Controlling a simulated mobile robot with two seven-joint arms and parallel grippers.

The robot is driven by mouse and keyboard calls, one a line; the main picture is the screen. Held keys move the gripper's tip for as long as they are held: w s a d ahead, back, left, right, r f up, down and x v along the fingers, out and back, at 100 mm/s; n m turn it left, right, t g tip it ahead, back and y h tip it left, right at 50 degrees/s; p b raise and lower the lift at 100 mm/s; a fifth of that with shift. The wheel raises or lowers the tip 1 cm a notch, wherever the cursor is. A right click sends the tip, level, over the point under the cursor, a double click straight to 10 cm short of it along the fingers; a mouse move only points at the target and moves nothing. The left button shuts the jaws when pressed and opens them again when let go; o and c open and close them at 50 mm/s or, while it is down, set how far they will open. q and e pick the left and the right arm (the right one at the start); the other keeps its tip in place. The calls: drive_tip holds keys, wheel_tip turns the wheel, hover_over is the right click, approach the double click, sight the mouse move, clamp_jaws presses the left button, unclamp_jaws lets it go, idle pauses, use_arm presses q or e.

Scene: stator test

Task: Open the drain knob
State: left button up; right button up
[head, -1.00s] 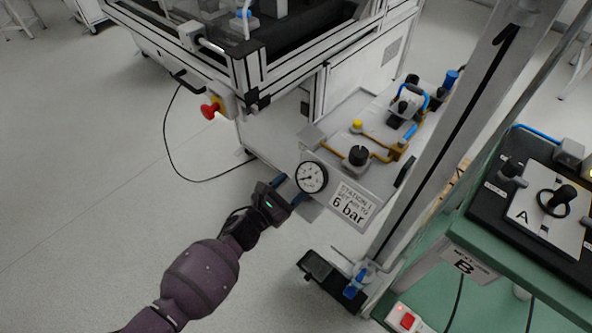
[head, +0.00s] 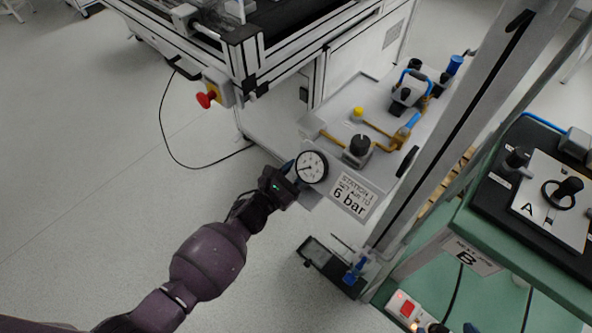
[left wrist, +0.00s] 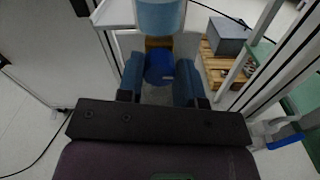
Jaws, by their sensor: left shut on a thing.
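The drain knob (left wrist: 160,67) is a dark blue round piece below a light blue cylinder (left wrist: 160,16) in the left wrist view. My left gripper (left wrist: 160,82) has a blue-grey finger on each side of it and is shut on it. In the head view my left gripper (head: 294,180) is at the lower left of the round white pressure gauge (head: 311,167). The knob is hidden there behind the gauge and gripper. I do not make out my right gripper.
A "6 bar" sign (head: 353,195) is beside the gauge. The panel carries a black knob (head: 360,145) and brass pipes. A red emergency button (head: 206,99) sticks out at the upper left. A grey post (head: 440,130) and green bench (head: 530,265) stand right. The floor at left is clear.

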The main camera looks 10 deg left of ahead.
use_arm(q)
drive_tip(key=shift+n, duration=3.3)
drive_tip(key=shift+a, duration=0.1)
drive_tip(key=o, duration=0.9)
drive_tip(key=shift+w, duration=0.1)
